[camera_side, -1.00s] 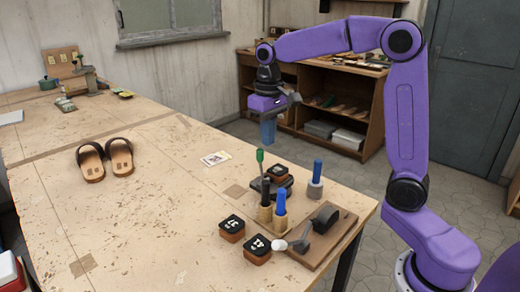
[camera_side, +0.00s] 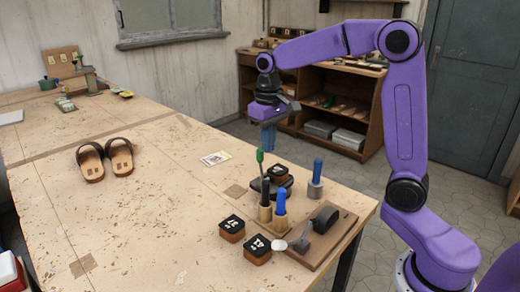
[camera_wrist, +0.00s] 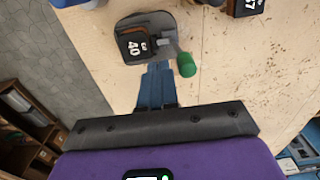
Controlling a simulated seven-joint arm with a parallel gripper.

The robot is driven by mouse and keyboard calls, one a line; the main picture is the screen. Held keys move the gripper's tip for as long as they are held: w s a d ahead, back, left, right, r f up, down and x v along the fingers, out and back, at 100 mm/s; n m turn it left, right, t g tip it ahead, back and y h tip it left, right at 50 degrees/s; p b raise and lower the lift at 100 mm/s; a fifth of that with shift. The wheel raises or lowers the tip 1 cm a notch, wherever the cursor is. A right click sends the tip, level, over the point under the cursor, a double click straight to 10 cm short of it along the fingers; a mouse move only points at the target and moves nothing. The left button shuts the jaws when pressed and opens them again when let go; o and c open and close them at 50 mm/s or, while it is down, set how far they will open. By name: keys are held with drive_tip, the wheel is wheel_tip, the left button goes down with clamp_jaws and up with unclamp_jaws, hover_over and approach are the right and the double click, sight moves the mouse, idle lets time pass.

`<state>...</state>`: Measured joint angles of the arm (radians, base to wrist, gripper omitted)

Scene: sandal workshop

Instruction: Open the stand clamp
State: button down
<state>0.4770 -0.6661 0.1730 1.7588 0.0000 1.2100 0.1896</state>
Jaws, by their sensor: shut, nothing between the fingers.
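The dark stand (camera_side: 283,187) is on the bench near its right edge, with a brown block with a black top (camera_side: 278,174) on it. In the wrist view the stand (camera_wrist: 165,20) carries the block marked 40 (camera_wrist: 136,45). The clamp's green handle (camera_side: 260,156) stands upright in the side view; in the wrist view the green handle (camera_wrist: 186,65) is just right of my fingertips. My gripper (camera_side: 269,148) points down above the stand, its blue fingers (camera_wrist: 156,68) together and empty. Whether they touch the handle cannot be told.
Tools with black (camera_side: 265,190) and blue (camera_side: 280,202) handles stand close in front of the stand. A blue-handled tool (camera_side: 317,170) is to its right. Two numbered blocks and a wooden board (camera_side: 335,250) lie nearer.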

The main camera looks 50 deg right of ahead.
sight(261, 160)
drive_tip(key=shift+f, duration=1.3)
drive_tip(key=shift+a, duration=0.1)
drive_tip(key=shift+a+f, duration=0.2)
drive_tip(key=shift+a, duration=0.35)
drive_tip(key=shift+a+f, duration=0.15)
drive_tip(key=shift+a, duration=0.6)
drive_tip(key=shift+a+f, duration=0.2)
drive_tip(key=shift+a, duration=0.3)
drive_tip(key=shift+a+f, duration=0.15)
drive_tip(key=shift+a, duration=0.35)
drive_tip(key=shift+r, duration=0.1)
drive_tip(key=shift+d+r, duration=0.2)
drive_tip(key=shift+r, duration=1)
drive_tip(key=shift+d+r, duration=0.2)
drive_tip(key=shift+r, duration=1.05)
drive_tip(key=shift+d+r, duration=0.2)
drive_tip(key=shift+r, duration=1)
